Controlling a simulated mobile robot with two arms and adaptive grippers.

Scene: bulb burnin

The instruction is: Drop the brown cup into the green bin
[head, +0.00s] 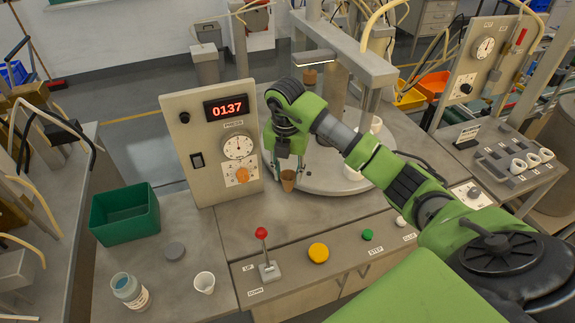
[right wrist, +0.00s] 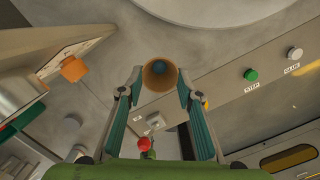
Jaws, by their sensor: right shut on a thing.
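The small brown cup (head: 288,181) is between the fingertips of my right gripper (head: 286,172), over the grey bench top near the front edge of the round turntable. In the right wrist view the brown cup (right wrist: 160,76) sits between the two fingertips of my right gripper (right wrist: 158,80), with its round opening visible. The gripper is shut on it. Whether the cup's base touches the surface is hard to tell. The green bin (head: 124,230) stands on the bench at the left, open at the top. My left gripper is not in view.
A control panel (head: 198,170) with a red 0137 display stands between cup and bin. A red-knobbed lever (head: 265,252), yellow button (head: 318,252) and green button (head: 367,235) are in front. A white cup (head: 204,282), grey disc (head: 175,250) and jar (head: 130,290) stand near the bin.

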